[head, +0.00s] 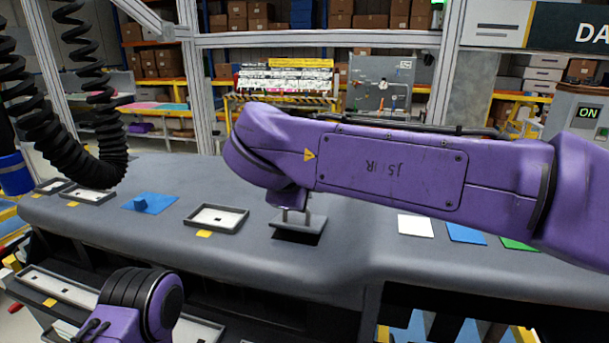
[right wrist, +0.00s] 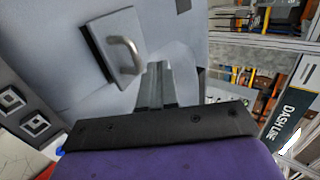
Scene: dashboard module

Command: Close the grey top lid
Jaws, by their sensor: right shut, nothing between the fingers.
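The grey top lid (head: 309,224) is a small flat panel on the dashboard (head: 170,228), partly hidden behind my right arm in the head view. It is raised at a tilt, with a dark gap below it. The right wrist view shows the lid (right wrist: 111,63) with a curved metal handle (right wrist: 136,50) and a dark gap along its left side. My right gripper (right wrist: 157,72) is shut and empty, its fingertips beside the lid's right edge; contact cannot be told. My left gripper is out of view; only part of my left arm shows at lower left.
Shallow trays (head: 217,219), a blue pad with a knob (head: 148,203), and white (head: 415,226), blue (head: 466,233) and green (head: 517,243) squares lie on the dashboard. A black coiled hose (head: 95,150) hangs at left. The surface between tray and lid is clear.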

